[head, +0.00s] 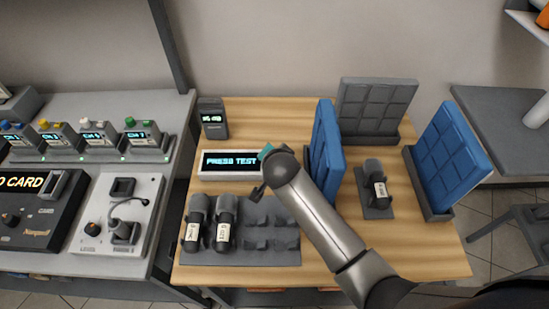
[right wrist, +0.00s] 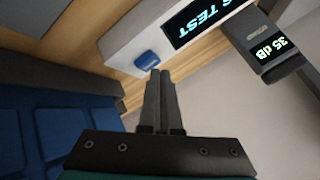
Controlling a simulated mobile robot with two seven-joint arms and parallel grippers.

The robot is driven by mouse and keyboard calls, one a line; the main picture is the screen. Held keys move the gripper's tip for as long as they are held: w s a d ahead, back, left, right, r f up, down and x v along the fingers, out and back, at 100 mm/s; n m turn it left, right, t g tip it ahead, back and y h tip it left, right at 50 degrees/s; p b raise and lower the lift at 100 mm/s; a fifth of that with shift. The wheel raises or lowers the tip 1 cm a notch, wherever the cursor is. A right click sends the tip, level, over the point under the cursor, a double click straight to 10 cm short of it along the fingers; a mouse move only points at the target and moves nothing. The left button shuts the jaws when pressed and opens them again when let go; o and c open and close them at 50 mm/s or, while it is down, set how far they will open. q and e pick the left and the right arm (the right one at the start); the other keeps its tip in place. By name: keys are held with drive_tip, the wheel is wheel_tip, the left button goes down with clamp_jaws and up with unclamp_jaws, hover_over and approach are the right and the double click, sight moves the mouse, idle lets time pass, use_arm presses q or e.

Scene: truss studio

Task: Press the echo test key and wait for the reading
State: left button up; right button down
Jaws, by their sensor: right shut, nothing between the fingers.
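The white test box (head: 215,178) stands on the wooden table, its screen (head: 231,161) reading "PRESS TEST". In the right wrist view its blue key (right wrist: 147,60) sits on the white face beside the lit screen (right wrist: 205,18). My right gripper (right wrist: 159,73) is shut and empty, its fingertips just short of the key in that picture; I cannot tell whether they touch it. In the head view my right arm hides the key. A dark handheld meter (head: 212,118) stands behind the box; its display (right wrist: 272,46) shows 35 dB. My left gripper is out of view.
Two microphones (head: 225,222) lie in a grey cradle (head: 272,258) in front of the box. A mixer desk (head: 118,215) is at left.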

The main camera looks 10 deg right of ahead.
drive_tip(key=shift+f, duration=0.4)
idle(0.6)
idle(0.3)
drive_tip(key=shift+r+p, duration=0.8)
wheel_tip(320, 180, up, 5)
drive_tip(key=p, duration=0.5)
idle(0.7)
